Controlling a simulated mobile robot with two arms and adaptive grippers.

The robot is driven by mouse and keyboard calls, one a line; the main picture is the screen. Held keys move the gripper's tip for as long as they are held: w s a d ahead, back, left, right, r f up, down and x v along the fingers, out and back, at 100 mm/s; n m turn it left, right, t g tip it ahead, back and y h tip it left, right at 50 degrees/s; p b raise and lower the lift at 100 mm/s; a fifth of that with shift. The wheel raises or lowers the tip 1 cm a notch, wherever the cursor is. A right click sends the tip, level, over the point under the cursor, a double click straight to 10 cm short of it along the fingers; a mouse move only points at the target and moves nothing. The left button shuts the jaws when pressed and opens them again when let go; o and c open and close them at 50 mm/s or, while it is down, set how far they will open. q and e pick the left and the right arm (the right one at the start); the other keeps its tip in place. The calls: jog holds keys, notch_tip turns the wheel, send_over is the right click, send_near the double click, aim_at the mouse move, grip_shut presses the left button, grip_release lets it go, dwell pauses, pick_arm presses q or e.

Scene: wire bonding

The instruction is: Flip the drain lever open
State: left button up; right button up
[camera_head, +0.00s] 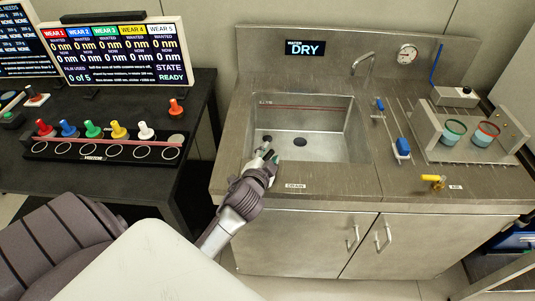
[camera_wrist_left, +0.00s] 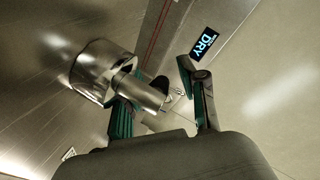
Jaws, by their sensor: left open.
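My left gripper (camera_head: 268,155) reaches over the front left part of the steel sink, beside the DRAIN label (camera_head: 295,185). In the left wrist view its two teal-edged fingers (camera_wrist_left: 160,105) are spread apart. A shiny metal cylinder with a thinner stem (camera_wrist_left: 100,70) stands at the left finger, its stem end reaching between the fingers. It looks like the drain lever, but I cannot be sure. Whether a finger touches it I cannot tell. In the head view the gripper hides most of that spot. My right gripper is not in view.
The sink basin (camera_head: 335,145) is empty, with a dark drain hole (camera_head: 300,141). A yellow AIR valve (camera_head: 434,182) and a rack with two cups (camera_head: 455,130) are to the right. A black table (camera_head: 160,185) with coloured pegs stands left.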

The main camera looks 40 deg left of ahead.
pick_arm(q)
jog(key=v, duration=1.2)
jog(key=shift+f, duration=0.1)
jog(key=s+d+f+n+g+h, duration=0.25)
jog(key=s+d+f+g, duration=0.2)
jog(key=s, duration=0.35)
jog(key=s+d+f+n+g+h, duration=0.1)
jog(key=s+d+f+g+h, duration=0.25)
jog(key=s+g, duration=0.35)
notch_tip(320, 180, down, 25)
jog(key=s+d+y, duration=0.1)
jog(key=s, duration=0.1)
jog(key=s+a+f+g, duration=0.1)
jog(key=s+a+f, duration=0.2)
jog(key=s+f, duration=1.4)
jog(key=shift+f, duration=0.55)
